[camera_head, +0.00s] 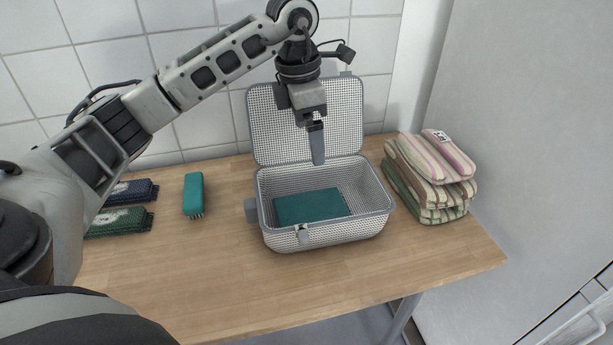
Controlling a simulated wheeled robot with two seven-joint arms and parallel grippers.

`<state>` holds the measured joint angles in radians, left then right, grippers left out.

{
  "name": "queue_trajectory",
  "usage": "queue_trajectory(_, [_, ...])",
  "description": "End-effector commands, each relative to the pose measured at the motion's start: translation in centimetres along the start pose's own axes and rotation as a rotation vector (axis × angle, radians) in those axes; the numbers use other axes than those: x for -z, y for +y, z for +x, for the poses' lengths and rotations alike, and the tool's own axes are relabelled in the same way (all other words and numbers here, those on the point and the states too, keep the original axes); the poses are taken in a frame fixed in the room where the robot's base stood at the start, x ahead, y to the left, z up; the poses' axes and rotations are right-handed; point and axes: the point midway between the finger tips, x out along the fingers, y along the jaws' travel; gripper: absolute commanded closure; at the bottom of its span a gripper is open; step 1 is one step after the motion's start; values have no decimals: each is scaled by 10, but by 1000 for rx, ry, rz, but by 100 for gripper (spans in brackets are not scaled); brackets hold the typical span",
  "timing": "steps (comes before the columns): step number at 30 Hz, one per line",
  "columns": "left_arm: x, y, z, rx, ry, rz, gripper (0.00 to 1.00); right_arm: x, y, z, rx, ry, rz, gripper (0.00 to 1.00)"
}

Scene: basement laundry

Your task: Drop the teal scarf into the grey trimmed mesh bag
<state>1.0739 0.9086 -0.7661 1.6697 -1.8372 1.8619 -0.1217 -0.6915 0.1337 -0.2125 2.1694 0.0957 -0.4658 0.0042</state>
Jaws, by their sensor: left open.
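The grey trimmed mesh bag (376,223) stands open on the wooden table, its lid raised at the back. The teal scarf (311,205), a flat folded rectangle, lies inside on the bag's floor. My left gripper (316,145) points down above the back part of the bag, apart from the scarf. It is open and empty; one finger shows clearly, the other is hard to make out. My right gripper does not show.
Striped folded cloths (432,175) are stacked right of the bag. The table's front (230,290) is clear. A tiled wall stands behind.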

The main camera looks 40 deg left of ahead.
Motion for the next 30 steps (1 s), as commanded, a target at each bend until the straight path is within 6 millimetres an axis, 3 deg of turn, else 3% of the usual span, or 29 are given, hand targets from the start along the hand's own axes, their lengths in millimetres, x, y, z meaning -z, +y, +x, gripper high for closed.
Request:
queue_trajectory(6, [-1, 0, -55, -3, -4, 0, 0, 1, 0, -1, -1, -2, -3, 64])
queue_trajectory(12, [0, 1, -90, -3, -1, -1, 0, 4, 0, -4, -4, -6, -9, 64])
queue_trajectory(18, [0, 0, -100, 0, 0, -1, 0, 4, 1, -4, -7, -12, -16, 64])
queue_trajectory(30, [0, 0, -99, 0, 0, -1, 0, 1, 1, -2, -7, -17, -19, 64])
